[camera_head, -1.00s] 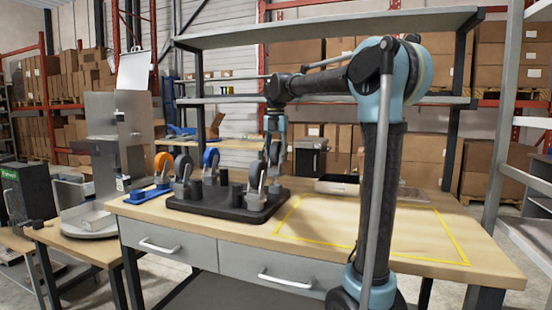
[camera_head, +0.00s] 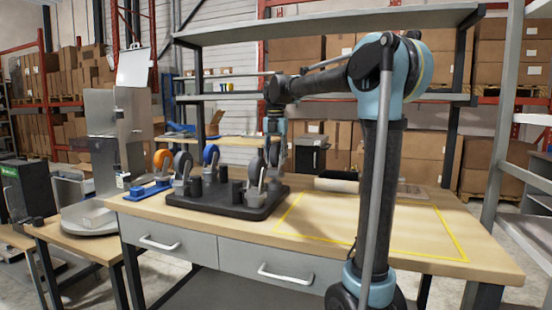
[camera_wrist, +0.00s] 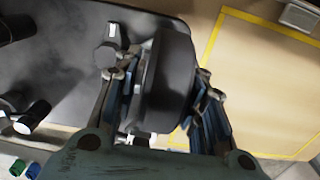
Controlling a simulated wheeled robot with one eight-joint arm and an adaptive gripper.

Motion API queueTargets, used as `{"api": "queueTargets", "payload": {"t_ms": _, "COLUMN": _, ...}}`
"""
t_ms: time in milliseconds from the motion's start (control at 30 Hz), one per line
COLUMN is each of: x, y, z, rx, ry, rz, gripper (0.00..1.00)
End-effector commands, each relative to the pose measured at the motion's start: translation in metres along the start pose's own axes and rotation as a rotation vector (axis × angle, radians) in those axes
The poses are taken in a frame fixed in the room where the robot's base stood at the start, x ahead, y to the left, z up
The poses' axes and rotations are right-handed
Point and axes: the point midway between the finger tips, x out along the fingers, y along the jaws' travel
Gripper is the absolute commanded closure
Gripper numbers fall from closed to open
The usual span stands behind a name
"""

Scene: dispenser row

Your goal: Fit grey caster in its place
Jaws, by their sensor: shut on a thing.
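A grey caster with a dark wheel (camera_wrist: 170,75) is between the two fingers of my gripper (camera_wrist: 160,82) in the wrist view, and the fingers close on its sides. In the head view this caster (camera_head: 257,172) is upright at the right end of the black tray (camera_head: 217,208), with my gripper (camera_head: 272,152) at it. Its foot is low over the tray, and I cannot tell whether it touches. Another grey caster (camera_head: 182,165) and a blue-wheeled caster (camera_head: 211,155) stand on the tray's left part.
Short black posts (camera_head: 222,193) rise from the tray near the caster. An orange-wheeled caster (camera_head: 162,160) stands on a blue base (camera_head: 146,191) at the left. A yellow-taped area (camera_head: 410,262) lies on the table to the right, mostly clear. A dark bin (camera_head: 310,156) stands behind.

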Motion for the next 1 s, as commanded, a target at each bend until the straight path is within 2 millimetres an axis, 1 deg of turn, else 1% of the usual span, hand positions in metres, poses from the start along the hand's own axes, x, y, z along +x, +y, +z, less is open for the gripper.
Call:
{"api": "queueTargets", "payload": {"t_ms": 967, "x": 0.019, "y": 0.000, "z": 0.000, "rx": 0.000, "ry": 0.000, "rz": 0.000, "gripper": 0.97}}
{"api": "queueTargets", "payload": {"t_ms": 1000, "x": 0.019, "y": 0.000, "z": 0.000, "rx": 0.000, "ry": 0.000, "rz": 0.000, "gripper": 0.55}}
